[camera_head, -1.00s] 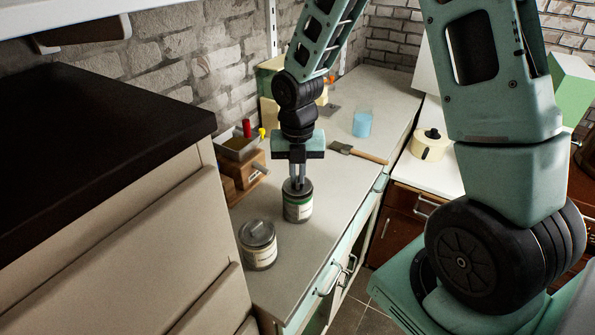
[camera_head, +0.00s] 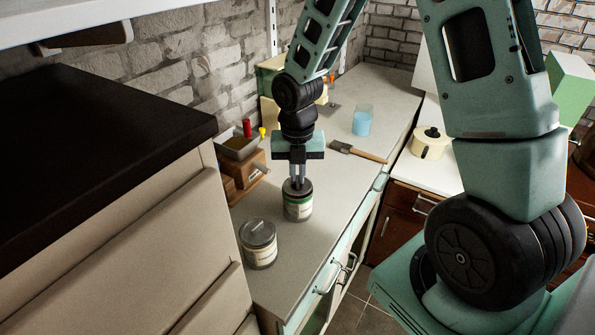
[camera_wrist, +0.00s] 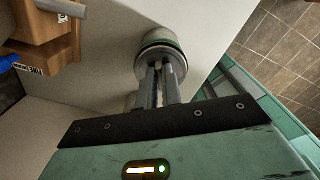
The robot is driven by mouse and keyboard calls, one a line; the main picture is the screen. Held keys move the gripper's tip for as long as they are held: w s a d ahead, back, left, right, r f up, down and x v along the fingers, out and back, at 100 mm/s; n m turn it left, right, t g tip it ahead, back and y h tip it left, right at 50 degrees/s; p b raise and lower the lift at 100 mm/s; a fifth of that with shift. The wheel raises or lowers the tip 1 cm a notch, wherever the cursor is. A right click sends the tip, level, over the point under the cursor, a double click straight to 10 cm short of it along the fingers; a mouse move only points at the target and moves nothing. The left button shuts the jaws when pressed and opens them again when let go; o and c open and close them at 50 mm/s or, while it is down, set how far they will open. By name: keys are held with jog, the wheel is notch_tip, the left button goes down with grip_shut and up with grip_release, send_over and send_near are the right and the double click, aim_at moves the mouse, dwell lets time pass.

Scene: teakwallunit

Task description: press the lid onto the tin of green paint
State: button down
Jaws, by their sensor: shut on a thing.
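The tin of green paint (camera_head: 298,207), grey with a pale label and a green band, stands upright on the counter. In the wrist view the tin (camera_wrist: 158,37) shows beyond the fingers. Its lid (camera_head: 297,186) is at the top of the tin, under my fingertips; I cannot tell whether it is fully seated. My gripper (camera_head: 297,183) points straight down with its fingers close together, shut on the lid. In the wrist view the fingers (camera_wrist: 160,72) reach the lid (camera_wrist: 176,60) and hide part of it.
Another lidded tin (camera_head: 258,244) stands to the front left. A wooden box with a metal tray (camera_head: 238,145) is at the wall. The counter's front edge is to the right.

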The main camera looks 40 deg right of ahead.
dwell(0.3)
jog(key=c, duration=1)
grip_release()
